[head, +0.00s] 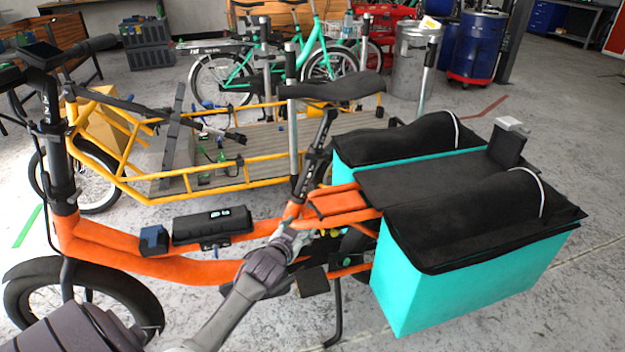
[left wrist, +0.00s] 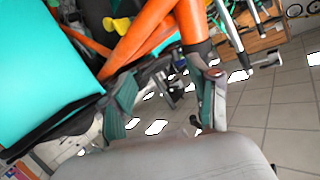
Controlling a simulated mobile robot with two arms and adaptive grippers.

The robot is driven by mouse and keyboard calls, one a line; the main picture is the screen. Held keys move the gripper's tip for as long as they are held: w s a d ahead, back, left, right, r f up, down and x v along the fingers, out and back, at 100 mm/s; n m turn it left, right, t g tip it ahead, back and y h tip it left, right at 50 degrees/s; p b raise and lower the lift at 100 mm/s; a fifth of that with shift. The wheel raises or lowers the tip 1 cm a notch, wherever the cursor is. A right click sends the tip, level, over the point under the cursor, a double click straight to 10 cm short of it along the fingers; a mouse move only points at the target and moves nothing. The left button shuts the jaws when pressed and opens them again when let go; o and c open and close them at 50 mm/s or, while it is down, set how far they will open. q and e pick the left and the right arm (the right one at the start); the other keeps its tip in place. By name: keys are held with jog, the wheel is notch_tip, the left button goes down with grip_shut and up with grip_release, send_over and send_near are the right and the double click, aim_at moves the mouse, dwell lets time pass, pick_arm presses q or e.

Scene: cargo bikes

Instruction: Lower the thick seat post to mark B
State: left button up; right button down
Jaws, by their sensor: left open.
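The thick seat post (head: 314,155) is black with pale markings and rises at a tilt from the orange bike frame (head: 150,255). A black saddle (head: 338,88) is above its upper end. I cannot read which mark is B. My left gripper (head: 296,240) is beside the orange frame, below the foot of the post. In the left wrist view my left gripper (left wrist: 166,95) has its two fingers spread, with nothing clearly between them. The orange frame (left wrist: 150,38) shows beyond the fingers. My right gripper is in neither view.
Turquoise panniers (head: 420,285) with black covers flank the rear rack. A black case (head: 212,225) sits on the frame. A yellow cargo bike (head: 225,187) stands close behind, with teal bikes (head: 240,68) further back. Floor is open at the right.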

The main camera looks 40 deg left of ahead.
aim_at(310, 163)
pick_arm(q)
notch_tip(310, 163, up, 12)
jog(key=w+a+r+t+y+b, duration=0.1)
jog(key=a+t+b, duration=0.1)
jog(key=t+b, duration=0.1)
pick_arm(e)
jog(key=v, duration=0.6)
pick_arm(q)
jog(key=x, duration=0.3)
jog(key=b+x, duration=0.1)
jog(key=x, duration=0.2)
jog(key=shift+w+f, duration=0.25)
jog(key=b+x, duration=0.1)
jog(key=x, duration=0.5)
jog(key=shift+w+a+r+b, duration=0.1)
jog(key=shift+w+b, duration=0.1)
jog(key=shift+b, duration=0.1)
jog(key=shift+w+a, duration=0.15)
jog(key=shift+w, duration=0.3)
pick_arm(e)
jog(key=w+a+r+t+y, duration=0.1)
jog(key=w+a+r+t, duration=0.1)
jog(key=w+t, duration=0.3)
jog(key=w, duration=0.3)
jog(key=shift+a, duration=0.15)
pick_arm(q)
grip_shut()
